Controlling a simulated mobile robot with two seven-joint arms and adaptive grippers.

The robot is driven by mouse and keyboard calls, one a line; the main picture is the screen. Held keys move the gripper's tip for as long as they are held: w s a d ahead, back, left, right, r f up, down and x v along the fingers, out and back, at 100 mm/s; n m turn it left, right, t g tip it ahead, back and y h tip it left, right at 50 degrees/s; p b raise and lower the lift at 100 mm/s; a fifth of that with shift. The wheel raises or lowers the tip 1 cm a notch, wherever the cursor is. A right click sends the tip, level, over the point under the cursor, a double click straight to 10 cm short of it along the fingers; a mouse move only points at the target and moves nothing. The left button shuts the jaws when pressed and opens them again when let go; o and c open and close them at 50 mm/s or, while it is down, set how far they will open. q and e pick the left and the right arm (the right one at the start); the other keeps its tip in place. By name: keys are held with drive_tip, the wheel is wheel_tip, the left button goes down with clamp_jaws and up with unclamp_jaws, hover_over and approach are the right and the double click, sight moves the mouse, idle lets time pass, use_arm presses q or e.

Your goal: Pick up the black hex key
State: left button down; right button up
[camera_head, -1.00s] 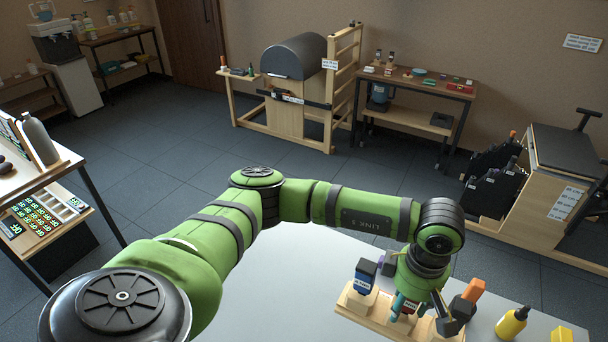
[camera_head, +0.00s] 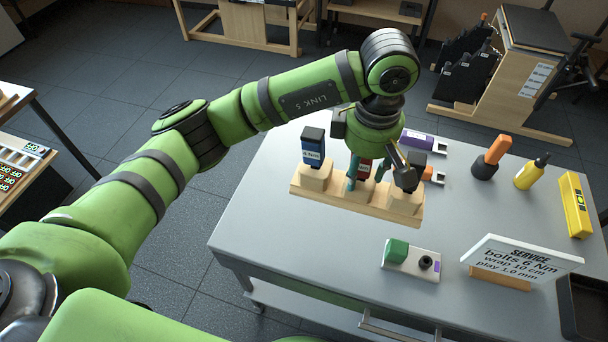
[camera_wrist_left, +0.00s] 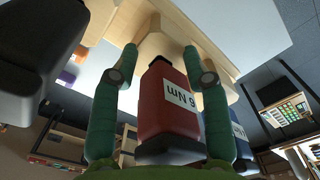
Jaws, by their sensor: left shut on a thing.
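A wooden rack (camera_head: 345,203) on the grey table holds a blue tool (camera_head: 312,148) at its left, a red tool (camera_head: 364,166) in the middle and a black tool (camera_head: 408,172) at its right. The black tool is partly hidden by my wrist; a large dark shape fills the left of the wrist view. My left gripper (camera_head: 367,174) points down over the rack. In the wrist view its teal fingers (camera_wrist_left: 160,65) lie on both sides of the red tool (camera_wrist_left: 168,100), labelled 6 Nm, and are shut on it. The red tool is upright at its post. My right gripper is out of view.
Right of the rack stand a black-based orange tool (camera_head: 490,158), a yellow bottle (camera_head: 528,172) and a yellow level (camera_head: 577,205). A purple item (camera_head: 416,140) lies behind. A plate with a green block (camera_head: 397,250) and a service sign (camera_head: 520,258) are in front. The table's left front is clear.

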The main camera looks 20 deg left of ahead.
sight(300, 178)
use_arm(q)
drive_tip(key=shift+w+a+p, duration=0.1)
drive_tip(key=shift+a+p, duration=0.1)
drive_tip(key=shift+p, duration=0.1)
drive_tip(key=a+f+p, duration=0.1)
drive_tip(key=a+f, duration=0.1)
drive_tip(key=a, duration=0.1)
drive_tip(key=a+f+p, duration=0.1)
drive_tip(key=a+f, duration=0.1)
drive_tip(key=a, duration=0.1)
drive_tip(key=s+a+f+p, duration=0.1)
drive_tip(key=a+f+p, duration=0.1)
drive_tip(key=a, duration=0.2)
drive_tip(key=shift+a, duration=0.1)
drive_tip(key=shift+a+f, duration=0.25)
drive_tip(key=shift+a, duration=0.1)
drive_tip(key=shift+f+p, duration=0.8)
drive_tip(key=shift+f, duration=1.2)
